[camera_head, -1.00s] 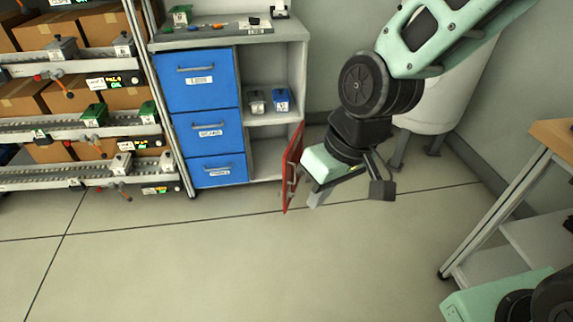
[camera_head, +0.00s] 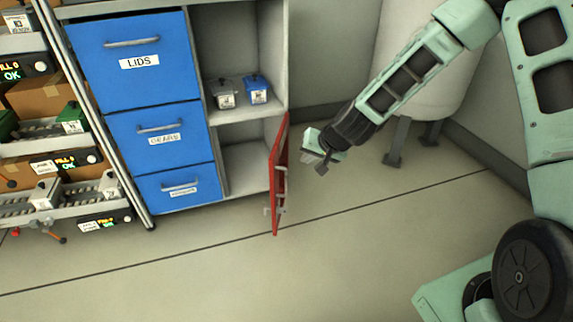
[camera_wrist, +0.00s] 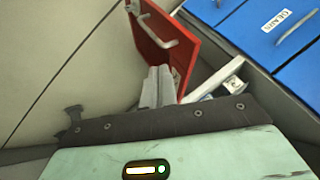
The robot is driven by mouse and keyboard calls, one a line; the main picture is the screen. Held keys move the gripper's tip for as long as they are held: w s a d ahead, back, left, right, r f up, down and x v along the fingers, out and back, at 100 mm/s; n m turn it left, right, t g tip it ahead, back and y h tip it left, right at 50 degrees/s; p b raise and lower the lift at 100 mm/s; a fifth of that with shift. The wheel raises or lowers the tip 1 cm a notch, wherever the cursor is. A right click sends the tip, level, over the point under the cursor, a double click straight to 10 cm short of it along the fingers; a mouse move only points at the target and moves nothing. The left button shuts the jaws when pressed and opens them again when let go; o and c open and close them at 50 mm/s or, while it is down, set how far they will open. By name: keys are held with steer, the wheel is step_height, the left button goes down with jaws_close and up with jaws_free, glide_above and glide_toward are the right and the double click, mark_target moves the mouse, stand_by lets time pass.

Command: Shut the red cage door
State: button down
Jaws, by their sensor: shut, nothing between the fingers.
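The red cage door (camera_head: 280,172) stands open, swung outward from the right edge of the cabinet's lower compartment (camera_head: 246,167). We see it nearly edge-on in the head view, with a pale handle on it. My gripper (camera_head: 318,168) is shut and empty, to the right of the door. In the wrist view the red door (camera_wrist: 180,55) with its curved grey handle (camera_wrist: 150,28) is just beyond my closed fingers (camera_wrist: 158,85). The fingertips overlap the door's lower part there; I cannot tell whether they touch it.
Blue drawers (camera_head: 150,120) are left of the compartment. A grey bin and a blue bin (camera_head: 257,88) stand on the shelf above. A white tank (camera_head: 425,70) on legs stands behind my arm. The floor (camera_head: 250,280) before the cabinet is clear.

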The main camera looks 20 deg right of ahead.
steer(key=b, duration=0.4)
glide_toward(275, 171)
step_height(275, 171, down, 4)
steer(key=d, duration=0.2)
steer(key=a, duration=0.1)
steer(key=w+a, duration=0.2)
steer(key=shift+r, duration=0.3)
steer(key=shift+w+a, duration=0.1)
steer(key=shift+a, duration=0.1)
